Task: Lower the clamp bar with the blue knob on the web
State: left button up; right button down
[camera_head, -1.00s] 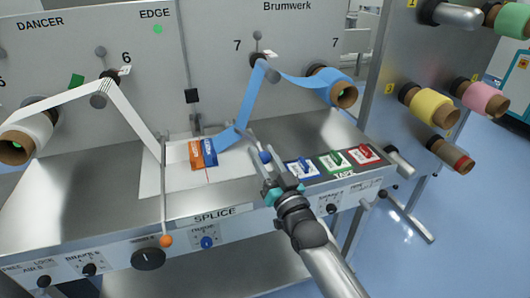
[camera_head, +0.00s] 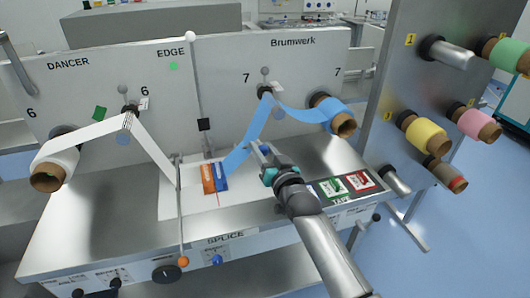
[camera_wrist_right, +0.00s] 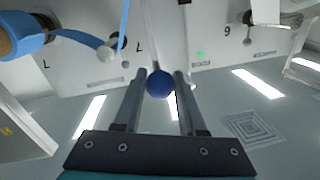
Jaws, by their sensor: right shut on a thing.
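The blue knob (camera_wrist_right: 160,84) sits between the two fingers of my right gripper (camera_head: 260,151), which is shut on it. In the right wrist view a pale bar (camera_wrist_right: 151,35) runs from the knob toward the machine panel; in the head view my gripper mostly hides it. The blue web (camera_head: 252,132) comes down from its roller to the splice table (camera_head: 180,205). The white web (camera_head: 153,157) comes down on the left. A second clamp bar (camera_head: 180,220) with an orange knob (camera_head: 183,262) lies at the left of the splice area. My left gripper is not in view.
An orange tab (camera_head: 208,179) and a blue tab (camera_head: 221,178) lie on the splice table. Green (camera_head: 332,186) and red (camera_head: 359,179) tape cards are right of my gripper. A grey rack (camera_head: 405,85) with colored rolls stands at the right. An upright rod (camera_head: 196,80) stands before the panel.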

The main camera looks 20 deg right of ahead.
jog(key=shift+w+r+p, duration=0.3)
jog(key=shift+w+r, duration=0.4)
jog(key=shift+r, duration=0.25)
jog(key=shift+w+r+p, duration=0.25)
jog(key=shift+w+r, duration=0.4)
jog(key=shift+r, duration=0.25)
jog(key=c, duration=0.5)
grip_release()
jog(key=shift+f, duration=0.1)
jog(key=shift+s+f, duration=0.1)
jog(key=shift+s, duration=0.1)
jog(key=shift+s, duration=0.25)
jog(key=s, duration=0.4)
jog(key=s+d, duration=0.1)
jog(key=s, duration=0.4)
jog(key=s+d, duration=0.1)
jog(key=s, duration=0.4)
jog(key=shift+s, duration=0.15)
